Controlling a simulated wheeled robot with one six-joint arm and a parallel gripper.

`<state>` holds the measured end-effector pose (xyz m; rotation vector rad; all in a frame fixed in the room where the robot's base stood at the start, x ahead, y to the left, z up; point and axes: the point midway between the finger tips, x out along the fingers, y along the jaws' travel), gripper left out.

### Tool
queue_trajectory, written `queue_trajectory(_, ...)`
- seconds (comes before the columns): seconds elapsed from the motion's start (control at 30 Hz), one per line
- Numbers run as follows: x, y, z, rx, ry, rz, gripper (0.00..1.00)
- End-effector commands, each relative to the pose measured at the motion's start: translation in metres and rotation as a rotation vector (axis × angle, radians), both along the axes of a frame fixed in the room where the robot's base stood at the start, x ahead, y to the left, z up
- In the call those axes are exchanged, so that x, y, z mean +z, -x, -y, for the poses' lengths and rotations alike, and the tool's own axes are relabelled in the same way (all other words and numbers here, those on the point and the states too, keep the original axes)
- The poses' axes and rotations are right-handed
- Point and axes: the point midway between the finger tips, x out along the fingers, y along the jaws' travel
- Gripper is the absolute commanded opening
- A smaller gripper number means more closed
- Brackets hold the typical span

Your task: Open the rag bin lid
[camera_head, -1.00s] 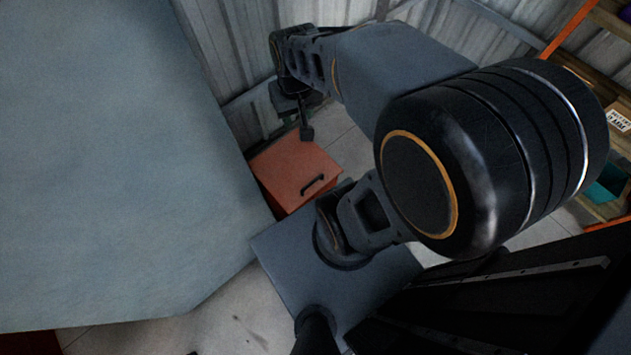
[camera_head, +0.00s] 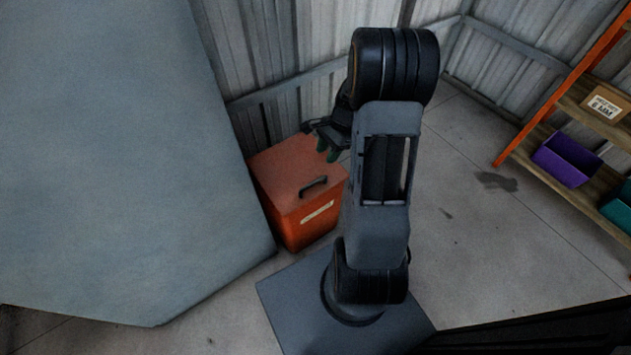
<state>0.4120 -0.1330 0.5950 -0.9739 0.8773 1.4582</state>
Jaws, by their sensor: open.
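The rag bin (camera_head: 296,229) is an orange-red box with a pale label on its front, standing on the floor left of my arm. Its lid (camera_head: 283,168) is shut, with a black bar handle (camera_head: 313,187) near the front edge. My gripper (camera_head: 328,155) is above the lid's back right part, behind the handle and apart from it. It is open, with dark greenish fingertips pointing down, and nothing shows between them. My arm hides part of the bin's right side.
A large grey-blue surface (camera_head: 110,150) fills the left, close beside the bin. A corrugated metal wall (camera_head: 270,50) stands behind. A shelf at right holds a purple bin (camera_head: 566,160), a teal bin (camera_head: 617,207) and a labelled carton (camera_head: 605,103).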

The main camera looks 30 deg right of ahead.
Motion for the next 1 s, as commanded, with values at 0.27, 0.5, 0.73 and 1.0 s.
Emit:
queue_trajectory(0.27, -0.055, 0.003, -0.023, 0.007, -0.001, -0.002, 0.4)
queue_trajectory(0.5, -0.088, 0.004, -0.037, 0.011, 0.0, -0.001, 0.4)
queue_trajectory(0.73, -0.102, 0.005, -0.044, 0.01, 0.001, 0.0, 0.4)
queue_trajectory(1.0, -0.104, 0.005, -0.045, 0.01, 0.001, 0.0, 0.4)
